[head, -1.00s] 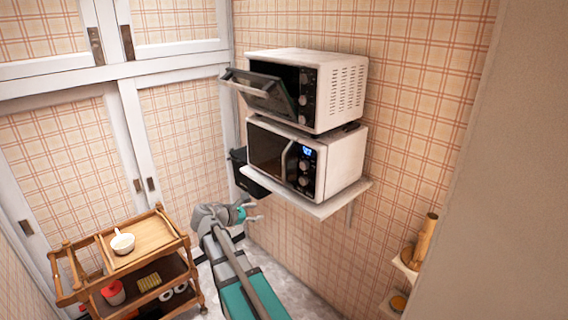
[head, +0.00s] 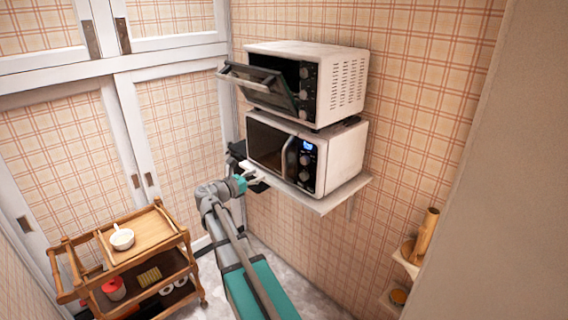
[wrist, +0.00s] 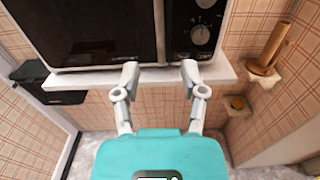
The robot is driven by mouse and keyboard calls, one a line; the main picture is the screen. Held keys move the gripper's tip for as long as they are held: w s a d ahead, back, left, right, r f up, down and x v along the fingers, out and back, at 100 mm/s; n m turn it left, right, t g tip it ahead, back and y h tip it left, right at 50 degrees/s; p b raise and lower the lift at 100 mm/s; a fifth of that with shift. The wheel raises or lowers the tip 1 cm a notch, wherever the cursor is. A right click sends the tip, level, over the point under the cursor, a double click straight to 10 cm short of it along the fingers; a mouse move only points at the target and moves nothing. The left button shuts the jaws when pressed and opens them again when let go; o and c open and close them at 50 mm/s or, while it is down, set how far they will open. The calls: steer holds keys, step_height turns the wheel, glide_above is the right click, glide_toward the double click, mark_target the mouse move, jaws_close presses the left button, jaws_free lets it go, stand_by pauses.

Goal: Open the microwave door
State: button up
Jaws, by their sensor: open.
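The microwave (head: 342,158) is white with a dark door (head: 266,148) and stands on a white wall shelf, below a toaster oven. Its door is closed. A pale vertical handle (head: 289,157) runs beside the control panel, and it also shows in the wrist view (wrist: 160,30). My gripper (head: 256,180) is in front of the shelf, at the lower left of the microwave. In the wrist view my gripper (wrist: 160,72) is open and empty, its fingertips at the shelf's front edge, below the handle and apart from it.
The toaster oven (head: 345,85) above has its door (head: 258,88) tilted open, jutting forward. The shelf (head: 325,204) edge lies close to my gripper. A wooden cart (head: 150,235) with a white bowl (head: 122,239) stands at left. A black bin (wrist: 40,84) is left of the shelf.

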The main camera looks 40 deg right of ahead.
mark_target(283, 162)
steer(key=d, duration=0.9)
steer(key=w+d, duration=0.1)
steer(key=d, duration=0.3)
steer(key=shift+d, duration=0.25)
jaws_close()
